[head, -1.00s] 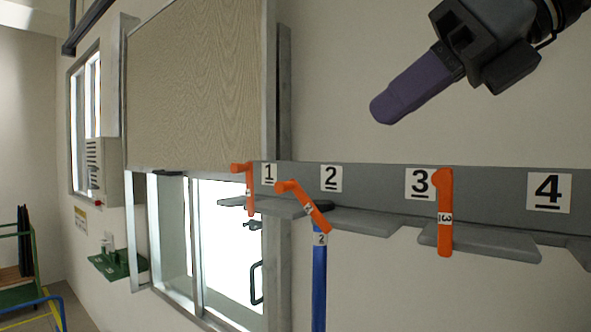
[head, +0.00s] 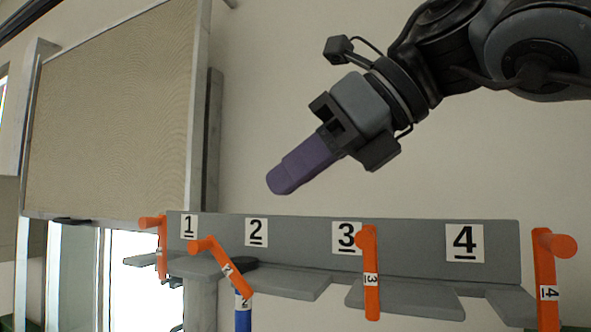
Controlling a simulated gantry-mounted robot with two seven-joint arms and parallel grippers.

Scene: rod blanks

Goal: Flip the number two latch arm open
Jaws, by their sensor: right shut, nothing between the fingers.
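The number two latch arm (head: 222,263) is orange and tilted, its knob end up at the left and its lower end down at the right. A blue rod (head: 243,318) with a number 2 tag stands right below its lower end. My right gripper (head: 280,186) has purple fingers, shut and empty. It is in the air above the grey rack (head: 385,242), up and right of the number two latch arm and apart from it. My left gripper is not in view.
Orange latch arms one (head: 162,250), three (head: 371,272) and four (head: 546,280) hang about upright along the rack. Grey ledges (head: 405,300) jut out below the number plates. A beige panel (head: 115,120) stands at the left. The wall space above the rack is otherwise clear.

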